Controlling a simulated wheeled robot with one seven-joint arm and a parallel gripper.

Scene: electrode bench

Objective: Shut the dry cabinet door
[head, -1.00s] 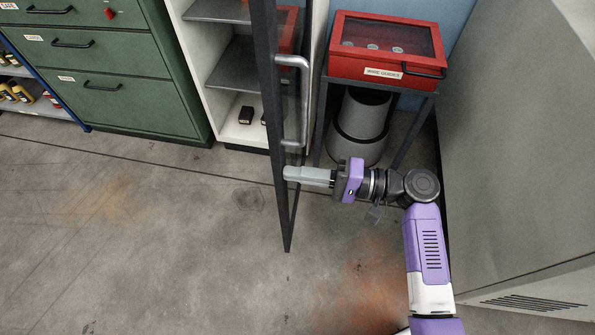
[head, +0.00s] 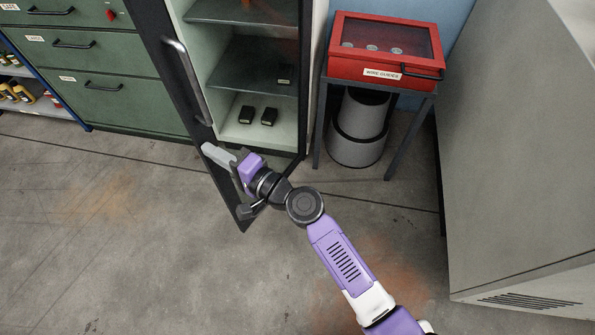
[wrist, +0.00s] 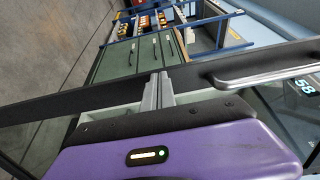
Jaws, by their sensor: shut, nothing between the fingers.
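The dry cabinet (head: 312,90) is a pale cabinet with grey shelves. Its dark-framed glass door (head: 225,180) stands partly open, hinged at the right, with the free edge swung out toward me. A silver bar handle (head: 186,75) is on the door's left upright. My gripper (head: 208,150) is shut and empty at the outer face of that upright, below the handle. In the wrist view its fingertips (wrist: 157,82) lie at the dark door frame (wrist: 80,106), beside the handle (wrist: 268,72); whether they touch is unclear.
Small black boxes (head: 246,114) sit on the cabinet's bottom shelf. A green drawer unit (head: 110,105) stands to the left. A red wire-guides case (head: 385,65) on a stand is to the right, with a large grey cabinet (head: 510,150) beyond. The floor in front is clear.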

